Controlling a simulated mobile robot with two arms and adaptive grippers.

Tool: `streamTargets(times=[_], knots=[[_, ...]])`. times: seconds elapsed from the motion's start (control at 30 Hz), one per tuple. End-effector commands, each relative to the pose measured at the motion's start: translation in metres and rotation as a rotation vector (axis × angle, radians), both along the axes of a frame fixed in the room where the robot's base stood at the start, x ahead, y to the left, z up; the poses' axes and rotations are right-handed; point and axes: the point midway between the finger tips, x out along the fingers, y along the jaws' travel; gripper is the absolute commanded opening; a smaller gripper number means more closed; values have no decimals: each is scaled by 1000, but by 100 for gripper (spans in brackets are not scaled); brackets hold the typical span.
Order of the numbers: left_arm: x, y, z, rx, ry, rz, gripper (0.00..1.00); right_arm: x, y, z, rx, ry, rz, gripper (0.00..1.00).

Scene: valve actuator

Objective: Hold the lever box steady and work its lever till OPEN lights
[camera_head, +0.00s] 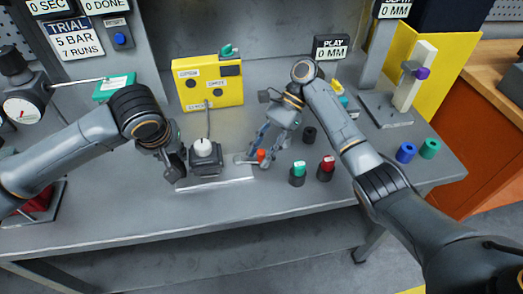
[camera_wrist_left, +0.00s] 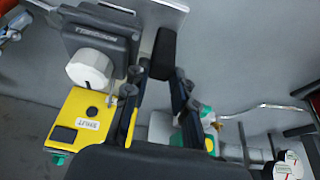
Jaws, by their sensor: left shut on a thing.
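The grey lever box (camera_head: 205,166) with a white round knob (camera_head: 203,148) stands on a pale plate at the table's front. The box also shows in the left wrist view (camera_wrist_left: 98,38). A short lever (camera_head: 243,160) reaches right from the box towards an orange tip (camera_head: 261,155). My right gripper (camera_head: 262,150) is at that tip; whether its fingers are closed on it is unclear. The yellow panel (camera_head: 218,70) behind shows dark round spots, none visibly lit.
Red-capped (camera_head: 326,168) and green-capped (camera_head: 298,173) cylinders stand right of my right gripper. Blue (camera_head: 406,152) and green (camera_head: 430,148) cylinders are farther right. A gauge (camera_head: 22,109) with a thin rod stands at left. The table's front strip is clear.

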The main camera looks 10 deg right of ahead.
Motion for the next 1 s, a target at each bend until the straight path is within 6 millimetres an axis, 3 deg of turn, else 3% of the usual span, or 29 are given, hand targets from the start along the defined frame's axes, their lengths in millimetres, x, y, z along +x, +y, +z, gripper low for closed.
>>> streamTargets(times=[0.37, 0.8, 1.0], knots=[[0, 0, -1, 2, 3, 1, 0, 3, -3, 5, -1, -4, -1, 43], [0, 0, -1, 2, 3, 1, 0, 36, -55, 65, -4, -3, -5, 43], [0, 0, -1, 2, 3, 1, 0, 44, -68, 81, -1, -1, -1, 43]])
